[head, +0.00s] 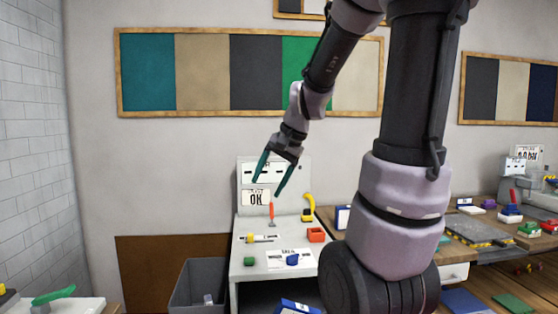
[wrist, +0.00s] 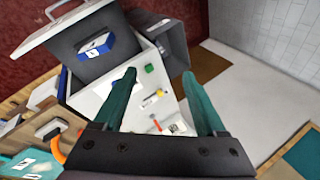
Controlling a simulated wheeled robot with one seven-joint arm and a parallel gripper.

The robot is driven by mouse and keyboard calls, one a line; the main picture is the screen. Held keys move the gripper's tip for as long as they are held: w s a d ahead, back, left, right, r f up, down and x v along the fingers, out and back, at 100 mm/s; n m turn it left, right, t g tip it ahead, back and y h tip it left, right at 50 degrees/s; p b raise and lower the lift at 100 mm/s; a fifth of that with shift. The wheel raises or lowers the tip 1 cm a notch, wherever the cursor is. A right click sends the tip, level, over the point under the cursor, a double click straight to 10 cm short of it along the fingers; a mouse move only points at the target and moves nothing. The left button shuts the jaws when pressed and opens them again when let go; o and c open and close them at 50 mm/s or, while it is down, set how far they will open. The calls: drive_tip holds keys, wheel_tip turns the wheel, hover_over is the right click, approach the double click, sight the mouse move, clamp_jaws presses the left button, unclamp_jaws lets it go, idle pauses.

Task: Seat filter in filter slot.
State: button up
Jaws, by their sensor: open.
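My gripper (head: 268,187) is open and empty in the air above the white worktop (head: 243,273), in front of its upright panel. In the wrist view its two green fingers (wrist: 159,74) stand wide apart over the same worktop. A blue block with a white label (head: 298,306) shows at the bottom edge of the head view. I cannot tell for sure which thing is the filter, and I cannot make out the filter slot.
The worktop holds a green block (head: 249,261), a yellow-and-white cylinder (head: 261,238), an orange box (head: 316,235), a blue piece (head: 292,260) and an orange-handled tool (head: 271,212). A yellow curved handle (head: 308,205) is behind. A grey bin (head: 196,288) stands at left.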

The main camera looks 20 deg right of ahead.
drive_tip(key=s+a+r+n+t, duration=0.1)
drive_tip(key=s+r+n, duration=0.1)
drive_tip(key=s, duration=0.4)
drive_tip(key=s+a+r+n+t+h, duration=0.1)
drive_tip(key=s+r+n, duration=0.1)
drive_tip(key=s+r, duration=0.3)
drive_tip(key=shift+s+r+n+t, duration=0.15)
drive_tip(key=shift+s+n+t, duration=0.15)
drive_tip(key=shift+s, duration=0.1)
drive_tip(key=shift+a, duration=0.1)
drive_tip(key=shift+o, duration=0.5)
